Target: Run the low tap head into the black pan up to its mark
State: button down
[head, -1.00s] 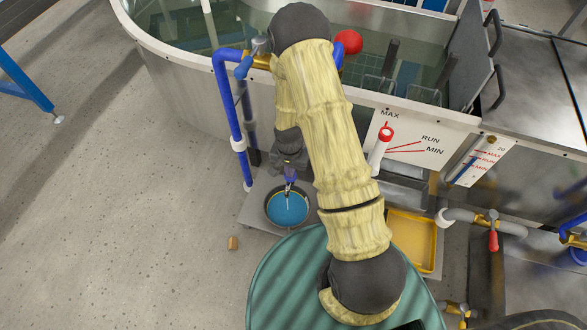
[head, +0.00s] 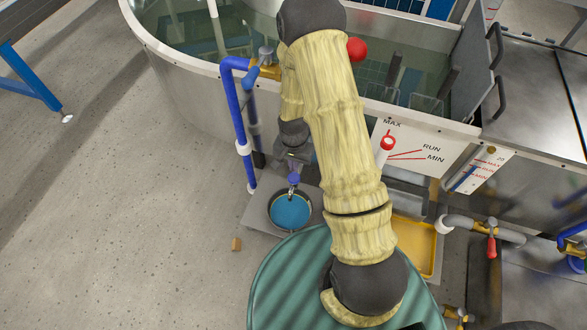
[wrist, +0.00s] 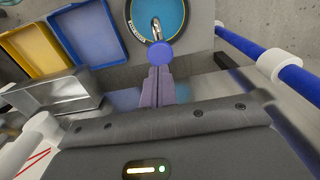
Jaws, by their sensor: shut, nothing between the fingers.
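The black pan (head: 273,222) stands on a grey plate at the foot of the blue pipe, with blue filling its inside; it also shows at the top of the wrist view (wrist: 130,28). I cannot make out its mark or level clearly. The low tap head, with a round blue knob (wrist: 160,53) and a shiny curved spout (wrist: 155,27), reaches over the pan. The knob shows in the head view too (head: 293,179). My gripper (wrist: 159,70) is shut and empty, its fingertips right at the knob; whether they touch it is unclear.
A yellow tray (wrist: 35,48) and a blue tray (wrist: 90,35) lie beside the pan. A blue upright pipe (head: 236,110) stands close by my gripper. The large tank (head: 190,85) is behind.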

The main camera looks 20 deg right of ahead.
notch_tip(320, 180, up, 11)
jog(key=p, duration=0.3)
dwell(0.5)
